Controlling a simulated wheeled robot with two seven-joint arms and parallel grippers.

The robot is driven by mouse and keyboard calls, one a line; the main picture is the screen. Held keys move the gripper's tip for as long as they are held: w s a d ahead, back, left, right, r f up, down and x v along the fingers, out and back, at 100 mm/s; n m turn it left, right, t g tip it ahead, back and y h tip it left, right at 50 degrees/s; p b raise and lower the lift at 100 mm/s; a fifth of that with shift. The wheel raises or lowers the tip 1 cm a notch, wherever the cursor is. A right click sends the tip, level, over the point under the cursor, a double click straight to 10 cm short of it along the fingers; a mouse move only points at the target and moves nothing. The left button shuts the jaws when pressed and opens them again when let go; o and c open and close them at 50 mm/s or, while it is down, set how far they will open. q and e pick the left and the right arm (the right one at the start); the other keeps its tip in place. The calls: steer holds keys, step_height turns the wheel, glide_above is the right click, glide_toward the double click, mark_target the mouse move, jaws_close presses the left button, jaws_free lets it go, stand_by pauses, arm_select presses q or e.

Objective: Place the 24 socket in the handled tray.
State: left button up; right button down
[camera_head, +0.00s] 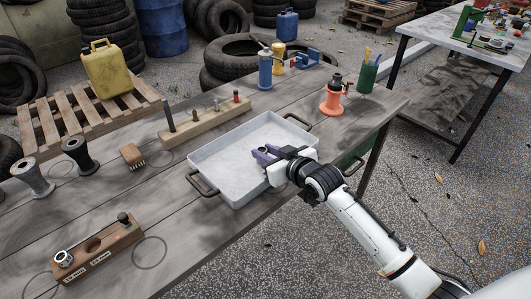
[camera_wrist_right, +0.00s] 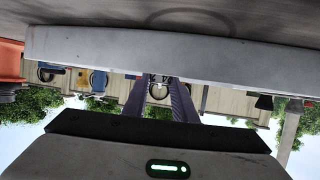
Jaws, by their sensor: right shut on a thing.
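The handled tray (camera_head: 222,142) is a pale, shallow rectangular tray with dark handles at its ends, standing on the wooden table. My right gripper (camera_head: 262,156) is over the right part of the tray, its purple fingers shut. In the right wrist view, a small round metallic thing, apparently the 24 socket (camera_wrist_right: 158,90), shows between the fingers (camera_wrist_right: 165,100). In the head view the fingers mostly hide it, and its size mark cannot be read. The wooden socket holder (camera_head: 108,252) at the front left has an empty round hole in its middle. My left gripper is not in view.
Another metal socket (camera_head: 63,258) sits at the holder's left end. A wooden block with upright tools (camera_head: 205,122) stands behind the tray. An orange jack-like tool (camera_head: 333,97) and a green cup (camera_head: 368,77) stand right of it. The tray floor looks empty.

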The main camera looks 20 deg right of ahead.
steer(key=c, duration=1.4)
jaws_free()
steer(key=shift+f, duration=0.1)
steer(key=shift+c, duration=0.2)
steer(key=shift+s+r, duration=0.2)
steer(key=shift+r, duration=0.05)
steer(key=p+v, duration=0.1)
steer(key=v, duration=1)
steer(key=shift+s+r, duration=0.15)
steer(key=shift+s, duration=0.1)
steer(key=shift+d, duration=0.1)
